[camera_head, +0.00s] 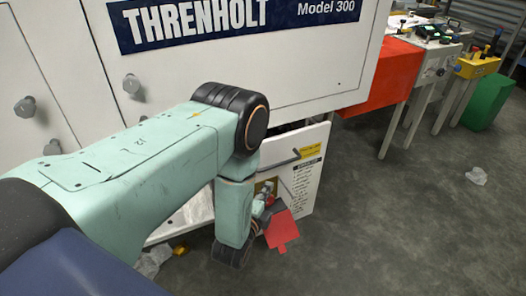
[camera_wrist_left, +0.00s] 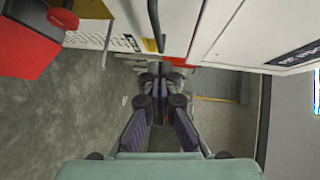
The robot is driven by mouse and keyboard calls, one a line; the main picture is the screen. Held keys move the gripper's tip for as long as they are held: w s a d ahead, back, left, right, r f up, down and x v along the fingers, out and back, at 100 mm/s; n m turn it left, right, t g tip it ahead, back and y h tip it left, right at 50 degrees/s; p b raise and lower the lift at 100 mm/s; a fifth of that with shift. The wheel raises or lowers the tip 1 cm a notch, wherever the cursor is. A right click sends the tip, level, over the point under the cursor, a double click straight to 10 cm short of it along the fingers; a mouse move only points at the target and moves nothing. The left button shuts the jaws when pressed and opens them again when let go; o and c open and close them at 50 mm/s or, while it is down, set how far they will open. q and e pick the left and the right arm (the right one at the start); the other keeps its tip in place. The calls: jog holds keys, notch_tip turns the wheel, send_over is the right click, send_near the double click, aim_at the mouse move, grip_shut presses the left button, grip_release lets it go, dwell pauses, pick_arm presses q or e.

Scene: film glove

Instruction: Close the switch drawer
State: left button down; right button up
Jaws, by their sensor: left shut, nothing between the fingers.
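The switch drawer's white front panel (camera_head: 305,170) is low at the centre of the head view, under the machine. The panel also shows in the left wrist view (camera_wrist_left: 95,36), at the top left. My left gripper (camera_wrist_left: 158,85) is shut and empty, apart from the panel in that picture. In the head view my left wrist covers part of the panel's left side. My right gripper is not in view.
The white THRENHOLT machine (camera_head: 310,75) fills the top of the head view, with round knobs (camera_head: 24,107) at left. A red box (camera_head: 385,75), a yellow switch box (camera_head: 478,66) and a green box (camera_head: 488,101) stand to the right. The grey floor (camera_head: 400,220) is mostly clear.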

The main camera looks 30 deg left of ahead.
pick_arm(q)
notch_tip(320, 180, up, 3)
jog(key=t, duration=0.1)
jog(key=b, duration=0.4)
send_near(274, 142)
jog(key=w+d, duration=0.3)
jog(key=w, duration=0.1)
jog(key=shift+w+a+f+t+y+b, duration=0.15)
jog(key=shift+w+a+y+b, duration=0.1)
jog(key=shift+a, duration=0.3)
jog(key=shift+w+a+f+t+y+b, duration=0.15)
jog(key=shift+w+a+y, duration=0.1)
jog(key=shift+a, duration=0.25)
jog(key=shift+w+a, duration=0.45)
jog(key=shift+a, duration=0.1)
jog(key=shift+r, duration=0.1)
jog(key=shift+w+a, duration=0.1)
